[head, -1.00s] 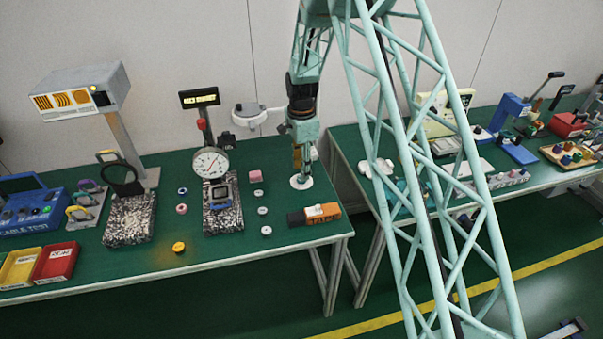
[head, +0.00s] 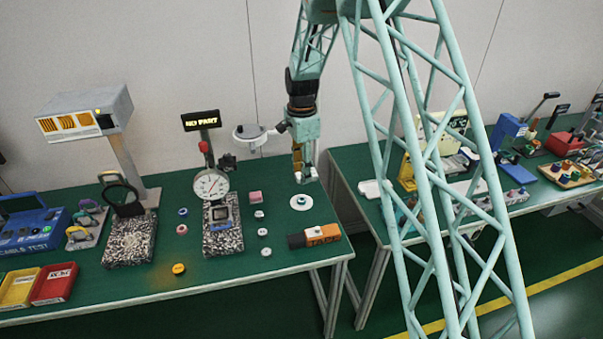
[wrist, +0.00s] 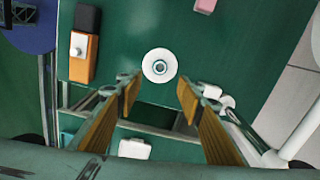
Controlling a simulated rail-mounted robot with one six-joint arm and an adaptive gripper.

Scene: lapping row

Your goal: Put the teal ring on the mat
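The teal ring (head: 301,201) lies near the middle of the round white mat (head: 294,206) on the green bench top. In the wrist view the ring (wrist: 160,68) shows as a small grey-teal ring with white mat (wrist: 149,61) all around it. My gripper (head: 306,179) is above the mat, apart from the ring. In the wrist view my gripper (wrist: 158,88) has its orange-padded fingers spread wide with nothing between them.
An orange and black box (head: 315,236) lies near the bench's front right corner. Several small rings, a pink block (head: 255,197) and a dial gauge (head: 211,185) on a speckled base stand left of the mat. A gap separates this bench from the right one.

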